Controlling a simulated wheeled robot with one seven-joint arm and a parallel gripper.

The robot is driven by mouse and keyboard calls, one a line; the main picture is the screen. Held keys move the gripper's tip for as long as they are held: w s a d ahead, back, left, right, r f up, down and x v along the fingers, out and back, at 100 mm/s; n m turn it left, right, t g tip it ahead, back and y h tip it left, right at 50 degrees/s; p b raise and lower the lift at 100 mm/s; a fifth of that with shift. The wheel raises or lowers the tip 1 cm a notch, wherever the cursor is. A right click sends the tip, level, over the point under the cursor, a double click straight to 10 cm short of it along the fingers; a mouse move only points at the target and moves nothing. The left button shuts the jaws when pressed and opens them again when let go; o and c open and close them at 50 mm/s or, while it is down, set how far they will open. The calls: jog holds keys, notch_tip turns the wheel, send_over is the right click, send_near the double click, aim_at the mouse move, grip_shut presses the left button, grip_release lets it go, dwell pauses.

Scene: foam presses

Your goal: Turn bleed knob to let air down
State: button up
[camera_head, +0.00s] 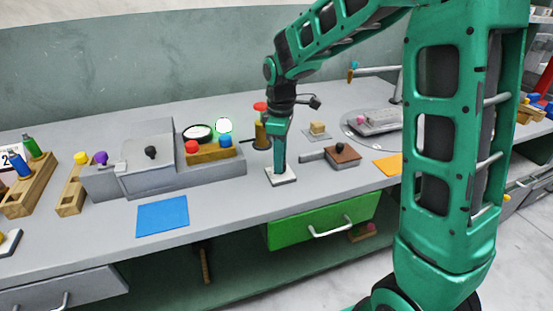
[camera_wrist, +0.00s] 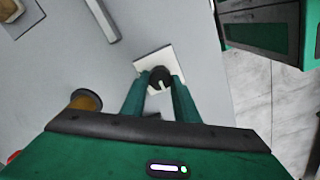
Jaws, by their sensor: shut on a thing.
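The bleed knob (camera_wrist: 160,77) is a round black knob with a pale mark, standing on a white square plate (camera_wrist: 147,61) on the grey bench. In the wrist view my gripper (camera_wrist: 157,82) has its two green fingers on either side of the knob, shut on it. In the head view my gripper (camera_head: 279,168) points straight down at the white plate (camera_head: 288,180) near the bench's front edge. The knob is hidden behind the fingers in the head view.
A grey press box (camera_head: 150,165) and a lit round indicator (camera_head: 223,126) stand left of my gripper. A brass cylinder with a red top (camera_head: 261,130) stands behind. A blue mat (camera_head: 162,216) lies front left.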

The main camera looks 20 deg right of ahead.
jog(key=shift+w+d+r, duration=0.1)
jog(key=shift+w, duration=0.05)
jog(key=o, duration=1.1)
jog(key=shift+c, duration=0.2)
notch_tip(320, 180, up, 11)
jog(key=shift+f, duration=0.2)
jog(key=s+d+f+m, duration=0.2)
jog(key=s+d+m, duration=0.95)
jog(key=s, duration=0.55)
jog(key=s+d+f+m, duration=0.2)
jog(key=s+m, duration=0.1)
jog(key=s, duration=0.4)
jog(key=s+d+f+m, duration=0.2)
jog(key=s+d+m, duration=0.1)
jog(key=s, duration=0.4)
jog(key=shift+s+d+f, duration=0.15)
jog(key=shift+s+f, duration=0.1)
jog(key=shift+f, duration=0.05)
